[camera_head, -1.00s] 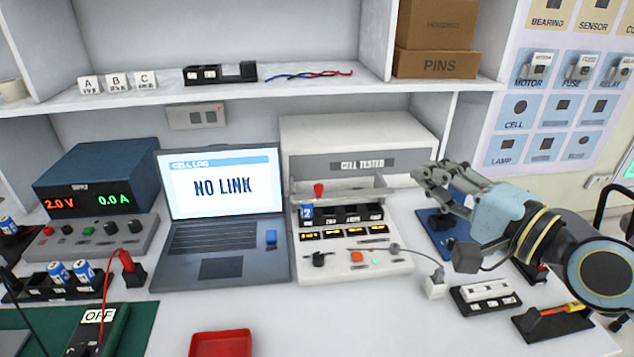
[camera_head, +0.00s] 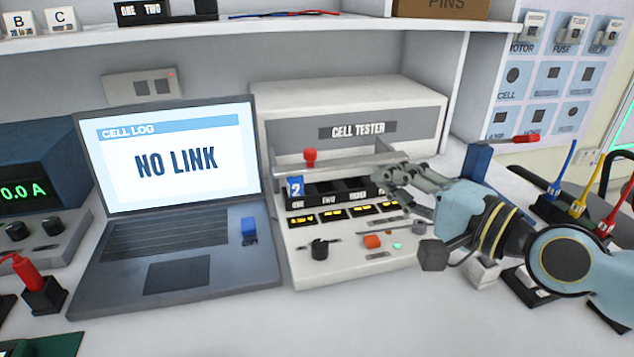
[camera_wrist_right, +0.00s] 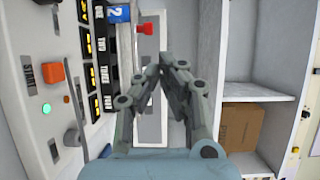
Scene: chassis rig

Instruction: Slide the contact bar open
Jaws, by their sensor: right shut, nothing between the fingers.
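The contact bar (camera_head: 345,160) is a pale bar with a red knob (camera_head: 310,157), lying across the cell tester (camera_head: 300,255) behind its row of slots. A blue cell marked 2 (camera_head: 295,187) sits in the left slot. My right gripper (camera_head: 380,178) is shut and empty at the bar's right end, overlapping it in the head view; I cannot tell whether they touch. In the right wrist view, the closed fingertips (camera_wrist_right: 166,62) appear over the bar (camera_wrist_right: 150,75), with the red knob (camera_wrist_right: 144,29) beyond them. My left gripper is not in view.
The laptop (camera_head: 180,160) reading NO LINK stands left of the tester. A shelf (camera_head: 230,30) runs above. White table (camera_head: 300,325) in front is clear.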

